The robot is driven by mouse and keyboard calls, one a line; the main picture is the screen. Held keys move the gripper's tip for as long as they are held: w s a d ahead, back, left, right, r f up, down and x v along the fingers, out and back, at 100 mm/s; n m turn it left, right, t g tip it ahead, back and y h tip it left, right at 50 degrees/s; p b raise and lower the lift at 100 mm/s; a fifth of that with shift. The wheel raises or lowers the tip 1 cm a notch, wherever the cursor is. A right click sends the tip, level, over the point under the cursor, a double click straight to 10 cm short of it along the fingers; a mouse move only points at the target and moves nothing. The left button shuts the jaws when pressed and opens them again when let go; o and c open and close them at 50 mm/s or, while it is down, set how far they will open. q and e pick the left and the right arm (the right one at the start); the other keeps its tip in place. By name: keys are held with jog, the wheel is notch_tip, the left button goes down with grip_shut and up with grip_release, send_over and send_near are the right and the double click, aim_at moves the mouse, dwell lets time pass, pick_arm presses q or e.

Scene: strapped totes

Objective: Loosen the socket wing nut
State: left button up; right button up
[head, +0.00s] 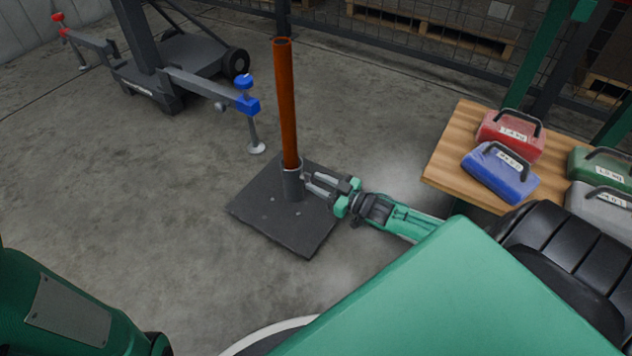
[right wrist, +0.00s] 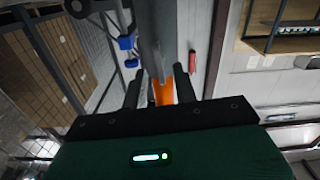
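A dark square base plate (head: 268,228) lies on the concrete floor and carries a short grey socket (head: 292,186). A tall orange-brown pole (head: 286,105) stands upright in the socket. My right gripper (head: 311,184) reaches in from the right, with its fingertips close beside the socket. A small grey piece at the socket's side, perhaps the wing nut (head: 305,178), is at the fingertips; contact is unclear. In the right wrist view, the fingers (right wrist: 158,92) stand apart, with the grey socket and orange pole (right wrist: 162,94) seen beyond them. My left gripper is out of view.
A wooden table (head: 452,160) at the right holds a red weight (head: 512,138), a blue weight (head: 497,172), a green weight and a grey one. A dark wheeled stand with a blue-ended outrigger (head: 247,103) is behind the plate. The floor left of the plate is clear.

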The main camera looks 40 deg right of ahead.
jog(key=shift+w+a, duration=0.25)
jog(key=shift+w, duration=0.35)
grip_shut()
